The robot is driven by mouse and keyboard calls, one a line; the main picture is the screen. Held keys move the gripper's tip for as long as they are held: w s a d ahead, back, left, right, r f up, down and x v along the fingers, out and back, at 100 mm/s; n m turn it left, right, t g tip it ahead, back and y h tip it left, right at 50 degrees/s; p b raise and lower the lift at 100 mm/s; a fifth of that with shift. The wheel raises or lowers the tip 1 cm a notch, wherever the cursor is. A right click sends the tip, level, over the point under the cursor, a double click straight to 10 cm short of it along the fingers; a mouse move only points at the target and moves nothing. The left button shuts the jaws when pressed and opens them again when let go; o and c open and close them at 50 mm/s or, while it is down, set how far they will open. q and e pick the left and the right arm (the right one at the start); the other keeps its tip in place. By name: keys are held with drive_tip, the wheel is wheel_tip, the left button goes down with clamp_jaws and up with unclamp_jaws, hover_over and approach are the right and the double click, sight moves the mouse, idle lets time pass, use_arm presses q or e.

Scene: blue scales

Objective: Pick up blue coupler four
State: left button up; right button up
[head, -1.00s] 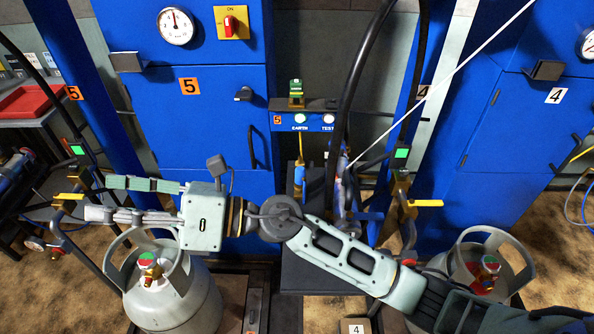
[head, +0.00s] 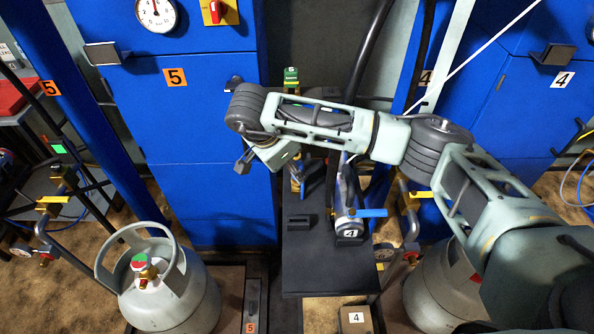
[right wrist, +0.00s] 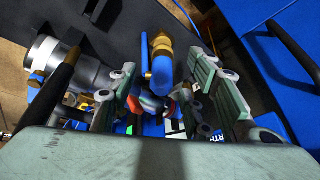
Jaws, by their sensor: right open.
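A silver coupler with a blue lever (head: 349,226) stands upright on the black shelf (head: 310,270), above a label "4". In the right wrist view a silver cylinder with a blue part (right wrist: 45,55) lies to the left, outside my fingers; it seems to be the same one. A brass-topped blue coupler (right wrist: 162,68) shows between my open right fingers (right wrist: 167,95), apart from them; no number on it can be read. In the head view my right arm partly hides this coupler (head: 296,180) and covers the fingers. My left gripper is out of view.
Blue cabinets (head: 210,130) stand behind the shelf. A gas cylinder (head: 170,295) stands at left, another (head: 432,290) at right, partly behind my arm. A black block (head: 300,221) sits on the shelf left of the silver coupler. Black hoses hang above it.

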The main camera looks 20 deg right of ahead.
drive_tip(key=x, duration=0.4)
drive_tip(key=p+x, duration=0.1)
drive_tip(key=x, duration=0.1)
drive_tip(key=shift+w+d, duration=0.1)
drive_tip(key=shift+w, duration=0.2)
drive_tip(key=shift+c, duration=0.4)
clamp_jaws()
